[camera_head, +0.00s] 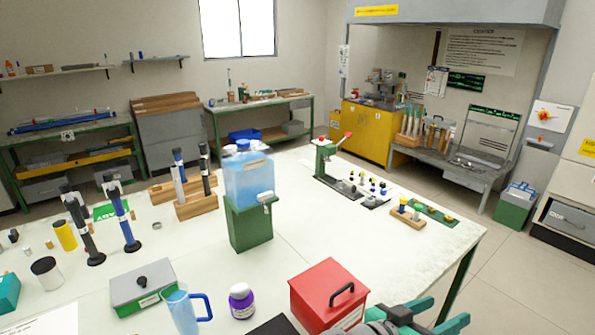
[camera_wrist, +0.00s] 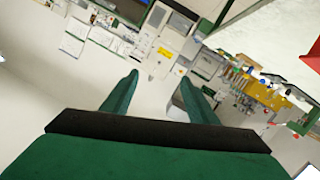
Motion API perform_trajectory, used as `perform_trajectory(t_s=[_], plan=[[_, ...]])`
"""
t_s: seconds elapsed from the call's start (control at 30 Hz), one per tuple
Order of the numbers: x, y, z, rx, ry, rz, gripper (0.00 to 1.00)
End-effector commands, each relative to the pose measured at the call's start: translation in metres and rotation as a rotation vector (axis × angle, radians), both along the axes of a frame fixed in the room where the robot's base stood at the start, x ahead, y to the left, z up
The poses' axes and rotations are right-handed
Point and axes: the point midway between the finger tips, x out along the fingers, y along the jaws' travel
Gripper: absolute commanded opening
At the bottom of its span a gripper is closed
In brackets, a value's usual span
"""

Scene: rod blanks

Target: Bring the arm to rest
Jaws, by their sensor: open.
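My gripper (camera_head: 442,313) is at the bottom right of the head view, beyond the table's front right edge and right of a red box. Its teal fingers are apart with nothing between them. In the wrist view the two fingers (camera_wrist: 160,84) are spread and empty. Past them, that view shows pale floor, wall cabinets and a distant yellow bench, tilted. Part of my arm is cut off by the lower edge of the head view.
The red box (camera_head: 326,292) with a black handle stands closest to my gripper. A purple-labelled jar (camera_head: 241,300), a blue jug (camera_head: 181,310) and a blue tank on a green stand (camera_head: 249,226) are farther left. The white table (camera_head: 390,250) is bare behind the red box.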

Motion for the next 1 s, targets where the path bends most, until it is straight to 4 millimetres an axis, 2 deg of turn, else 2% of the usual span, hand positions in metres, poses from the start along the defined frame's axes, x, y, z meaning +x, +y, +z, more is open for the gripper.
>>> perform_trajectory(t_s=[0.1, 0.23, 0.47, 0.57, 0.77, 1.0], plan=[[0.007, 0.000, 0.010, -0.134, -0.004, 0.071, 0.54], [0.014, 0.008, 0.014, -0.255, -0.006, 0.163, 0.54], [0.023, 0.035, -0.001, -0.413, 0.005, 0.352, 0.54], [0.022, 0.050, -0.017, -0.456, 0.015, 0.439, 0.54], [0.010, 0.083, -0.060, -0.492, 0.035, 0.620, 0.54], [-0.026, 0.125, -0.122, -0.449, 0.051, 0.824, 0.54]])
